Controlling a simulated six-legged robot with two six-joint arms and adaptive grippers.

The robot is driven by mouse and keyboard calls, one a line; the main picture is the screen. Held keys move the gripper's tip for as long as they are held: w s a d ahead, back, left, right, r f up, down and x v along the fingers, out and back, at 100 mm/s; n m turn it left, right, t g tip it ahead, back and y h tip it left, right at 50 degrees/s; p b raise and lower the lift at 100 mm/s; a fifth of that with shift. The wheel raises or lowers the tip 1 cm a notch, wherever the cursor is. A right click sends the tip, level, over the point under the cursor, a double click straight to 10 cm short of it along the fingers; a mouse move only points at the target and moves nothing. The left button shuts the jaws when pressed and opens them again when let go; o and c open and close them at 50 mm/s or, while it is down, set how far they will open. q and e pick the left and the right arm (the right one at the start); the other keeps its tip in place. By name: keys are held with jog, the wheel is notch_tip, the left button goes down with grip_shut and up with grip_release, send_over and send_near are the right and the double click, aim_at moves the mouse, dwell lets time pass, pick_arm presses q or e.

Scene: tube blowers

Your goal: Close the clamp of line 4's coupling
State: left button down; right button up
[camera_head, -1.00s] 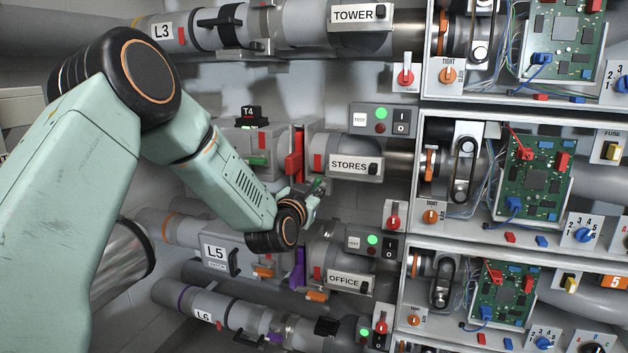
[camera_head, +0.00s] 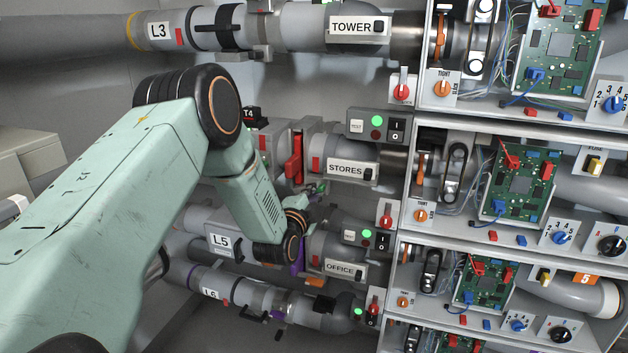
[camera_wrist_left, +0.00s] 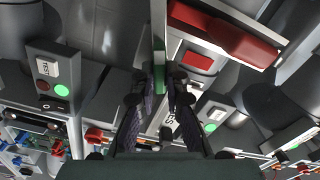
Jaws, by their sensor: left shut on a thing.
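The red lever also shows at the upper right of the left wrist view (camera_wrist_left: 225,32). My left gripper (camera_head: 316,190) is just below and right of that lever. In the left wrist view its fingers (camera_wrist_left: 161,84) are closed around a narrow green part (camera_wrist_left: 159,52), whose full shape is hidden. My right gripper is not in view.
The L3 pipe (camera_head: 195,28) runs above; the L5 (camera_head: 221,240) and L6 (camera_head: 211,293) pipes run below. A STORES-side button box (camera_head: 376,125) with a green light sits close by. Open cabinets with green circuit boards (camera_head: 518,183) fill the right.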

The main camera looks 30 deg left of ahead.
pick_arm(q)
jog(key=shift+f+m+p, duration=0.1)
jog(key=shift+m+p, duration=1.6)
jog(key=shift+m, duration=0.4)
jog(key=c, duration=1.4)
grip_release()
jog(key=v, duration=1.2)
